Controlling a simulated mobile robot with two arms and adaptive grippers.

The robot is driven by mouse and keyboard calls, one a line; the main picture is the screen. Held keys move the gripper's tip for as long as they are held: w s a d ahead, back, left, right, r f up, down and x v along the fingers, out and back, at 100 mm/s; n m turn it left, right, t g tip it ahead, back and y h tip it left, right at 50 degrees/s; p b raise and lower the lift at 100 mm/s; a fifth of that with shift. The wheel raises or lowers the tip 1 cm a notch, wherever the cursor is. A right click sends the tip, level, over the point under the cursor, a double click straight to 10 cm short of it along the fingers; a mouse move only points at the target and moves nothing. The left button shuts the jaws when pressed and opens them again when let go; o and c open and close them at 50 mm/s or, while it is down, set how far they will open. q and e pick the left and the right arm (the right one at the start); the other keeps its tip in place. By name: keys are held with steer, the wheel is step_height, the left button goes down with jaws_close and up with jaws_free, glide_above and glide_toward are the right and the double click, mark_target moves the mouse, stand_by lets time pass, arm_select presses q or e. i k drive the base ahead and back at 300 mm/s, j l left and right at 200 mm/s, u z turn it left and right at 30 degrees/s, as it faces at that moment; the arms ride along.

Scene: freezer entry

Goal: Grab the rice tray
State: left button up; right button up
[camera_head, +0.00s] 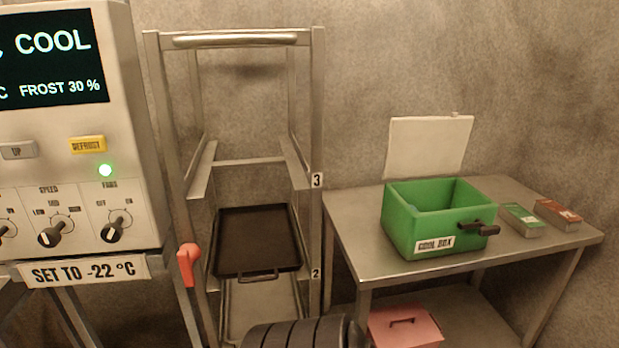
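A dark, shallow tray (257,240) with a thin handle at its front edge lies in the metal rack (318,130) at the level marked 2. It is the only tray I see in the rack. Its surface looks plain and dark, and I cannot make out any rice on it. Neither of my grippers shows in this view. The rack's lowest part is cut off by the picture's bottom edge and partly hidden by a dark ribbed shape.
A control panel (130,130) stands left of the rack, and a red lever (187,264) sits on the rack's left post. Right is a metal table (350,225) with an open green cool box (400,225) and two small boxes (522,219). A pink box (405,330) is below.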

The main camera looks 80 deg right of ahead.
mark_target(522, 222)
steer(key=z, duration=2.2)
steer(key=l+z, duration=0.25)
steer(key=z, duration=0.2)
steer(key=i+l+z, duration=0.15)
steer(key=z, duration=0.3)
steer(key=i+l+z, duration=0.15)
steer(key=z, duration=0.3)
steer(key=i+l+z, duration=0.15)
steer(key=z, duration=0.3)
steer(key=i+l, duration=0.3)
steer(key=i, duration=0.15)
